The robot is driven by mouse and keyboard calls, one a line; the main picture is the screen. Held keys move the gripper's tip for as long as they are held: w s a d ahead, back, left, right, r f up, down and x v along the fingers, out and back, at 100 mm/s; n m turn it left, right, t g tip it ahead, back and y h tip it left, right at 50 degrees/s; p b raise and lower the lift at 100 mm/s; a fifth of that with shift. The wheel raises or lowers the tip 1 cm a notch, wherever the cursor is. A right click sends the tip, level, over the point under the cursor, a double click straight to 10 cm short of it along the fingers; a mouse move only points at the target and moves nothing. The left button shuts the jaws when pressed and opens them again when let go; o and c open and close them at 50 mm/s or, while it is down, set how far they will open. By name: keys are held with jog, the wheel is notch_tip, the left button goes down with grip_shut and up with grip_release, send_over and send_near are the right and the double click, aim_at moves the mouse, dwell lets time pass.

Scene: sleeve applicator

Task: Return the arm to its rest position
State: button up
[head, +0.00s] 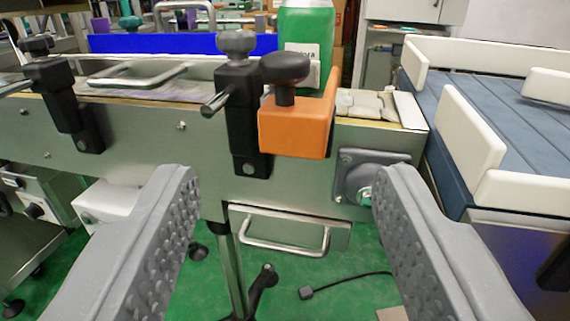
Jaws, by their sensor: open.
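My gripper (288,205) is open and empty, with its two grey textured fingers spread at the lower left and lower right. Between and beyond them is the steel side of the sleeve applicator (200,135). An orange block (297,128) with a black knob (285,70) is fixed at the top edge, ahead of the gap between the fingers. A green bottle (307,40) with a white label stands behind the block. Its top is cut off by the frame. The fingers appear to touch nothing.
Black clamps (240,110) with knobs stick out from the machine's side. A drawer handle (285,235) is below. A blue conveyor with cream side guards (470,130) stands at the right. Green floor (330,280) with a black cable (345,282) shows underneath.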

notch_tip(320, 180, up, 28)
jog(key=d+g+p, duration=0.2)
jog(key=d+p, duration=0.1)
jog(key=s+d+r, duration=0.4)
jog(key=s+r, duration=0.4)
jog(key=r, duration=0.1)
jog(key=s+d+r+p, duration=0.1)
jog(key=s+d+r, duration=0.2)
jog(key=s+r, duration=0.5)
notch_tip(320, 180, up, 2)
jog(key=shift+d+r+g+h, duration=0.1)
jog(key=shift+d+g+h, duration=0.2)
jog(key=shift+d, duration=0.05)
jog(key=shift+s, duration=0.1)
dwell(0.6)
